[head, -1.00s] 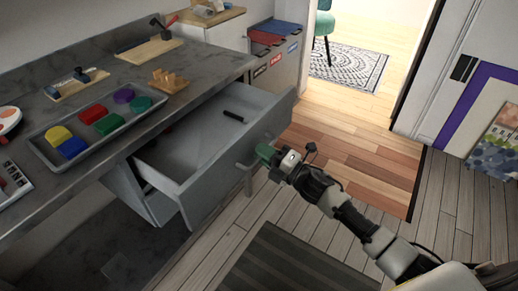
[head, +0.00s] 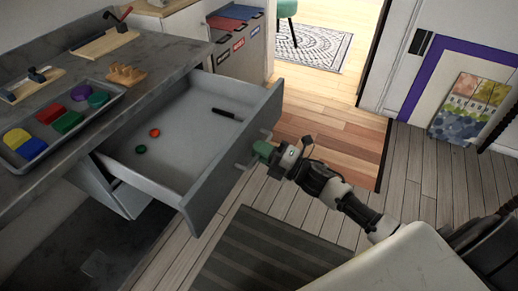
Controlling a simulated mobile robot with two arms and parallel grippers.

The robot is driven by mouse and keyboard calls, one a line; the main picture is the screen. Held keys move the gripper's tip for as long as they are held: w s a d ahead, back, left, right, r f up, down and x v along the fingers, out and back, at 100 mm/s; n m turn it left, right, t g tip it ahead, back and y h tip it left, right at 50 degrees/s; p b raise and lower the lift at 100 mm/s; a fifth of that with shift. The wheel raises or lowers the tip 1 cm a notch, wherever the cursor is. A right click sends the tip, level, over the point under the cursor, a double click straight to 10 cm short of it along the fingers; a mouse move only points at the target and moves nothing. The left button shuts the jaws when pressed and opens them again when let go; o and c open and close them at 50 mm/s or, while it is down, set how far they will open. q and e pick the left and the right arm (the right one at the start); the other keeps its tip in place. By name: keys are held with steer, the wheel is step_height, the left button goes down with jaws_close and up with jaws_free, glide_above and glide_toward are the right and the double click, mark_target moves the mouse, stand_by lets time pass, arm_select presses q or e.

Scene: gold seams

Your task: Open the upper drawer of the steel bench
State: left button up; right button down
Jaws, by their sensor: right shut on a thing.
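The upper drawer (head: 170,165) of the steel bench (head: 110,95) is pulled well out. Its grey tray shows a black bar-shaped item (head: 226,114), an orange disc (head: 155,133) and a green disc (head: 140,149). My right gripper (head: 261,150) is at the drawer's front panel, shut on the bar handle (head: 243,166). Its fingers hide part of the handle. My left gripper is not in view.
On the bench top stand a tray of coloured pieces (head: 58,128), a wooden peg block (head: 126,75) and boards with tools. Grey bins (head: 239,48) stand behind the drawer. A striped dark mat (head: 270,255) lies on the floor below my right arm.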

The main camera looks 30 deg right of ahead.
steer(key=c, duration=1.2)
jaws_free()
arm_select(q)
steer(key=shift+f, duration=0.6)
arm_select(e)
steer(key=v, duration=1)
steer(key=shift+s+d, duration=0.25)
steer(key=shift+s, duration=0.05)
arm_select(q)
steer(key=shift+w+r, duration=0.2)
arm_select(e)
steer(key=shift+f, duration=0.15)
